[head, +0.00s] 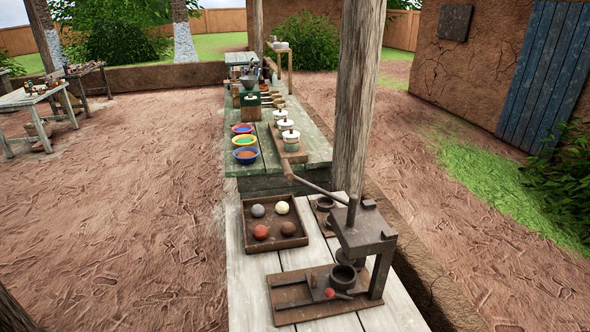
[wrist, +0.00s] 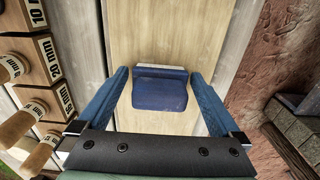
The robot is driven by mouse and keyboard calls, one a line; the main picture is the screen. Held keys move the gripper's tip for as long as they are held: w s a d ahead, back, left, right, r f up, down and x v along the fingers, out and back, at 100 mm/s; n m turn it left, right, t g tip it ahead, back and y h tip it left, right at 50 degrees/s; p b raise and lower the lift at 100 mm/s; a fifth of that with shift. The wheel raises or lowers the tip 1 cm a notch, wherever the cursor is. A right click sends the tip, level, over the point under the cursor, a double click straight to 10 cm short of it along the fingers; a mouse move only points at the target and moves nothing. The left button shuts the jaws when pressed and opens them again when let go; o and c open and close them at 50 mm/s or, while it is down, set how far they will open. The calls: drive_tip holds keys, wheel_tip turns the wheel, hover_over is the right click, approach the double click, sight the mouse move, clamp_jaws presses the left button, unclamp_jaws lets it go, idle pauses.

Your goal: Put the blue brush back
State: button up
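In the wrist view, a dark blue block-like thing (wrist: 160,93), which looks like the blue brush, is on or just above pale wooden planks. A thin pale strip runs along its far edge. My gripper (wrist: 159,76) has its two blue fingers apart, one on each side of the brush. A gap shows between the brush and each finger, so nothing is gripped. I cannot tell how high the fingers are above the planks. I cannot make out the brush or my gripper in the head view.
In the wrist view, labelled wooden blocks with round pegs (wrist: 40,80) stand close on the left, and grey bricks (wrist: 295,125) lie at right.

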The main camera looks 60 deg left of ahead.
drive_tip(key=shift+r, duration=0.15)
wheel_tip(320, 180, up, 12)
drive_tip(key=shift+r, duration=0.1)
drive_tip(key=w+a+r+m+t+y, duration=0.2)
drive_tip(key=w+r+m+t+y, duration=0.5)
drive_tip(key=w+r, duration=1.5)
drive_tip(key=w+d+r+t+h, duration=0.2)
drive_tip(key=w+r+t, duration=0.15)
drive_tip(key=r, duration=0.45)
drive_tip(key=w+d+r+t+h, duration=0.1)
drive_tip(key=w+d+r+t, duration=0.2)
drive_tip(key=r, duration=0.5)
drive_tip(key=s+d+r+m+t, duration=0.1)
drive_tip(key=d+r+m+t, duration=0.15)
drive_tip(key=r, duration=0.55)
drive_tip(key=s+d+r+m+t, duration=0.1)
drive_tip(key=d+r+t, duration=0.3)
drive_tip(key=r, duration=0.4)
drive_tip(key=s+d+r+m+t+h, duration=0.1)
drive_tip(key=s+d+r+t+h, duration=0.1)
drive_tip(key=s+r, duration=0.4)
drive_tip(key=s+d+r+m+t+h, duration=0.2)
drive_tip(key=s+d+r+t, duration=0.3)
drive_tip(key=r, duration=0.7)
drive_tip(key=shift+s+d, duration=0.35)
drive_tip(key=shift+d, duration=0.25)
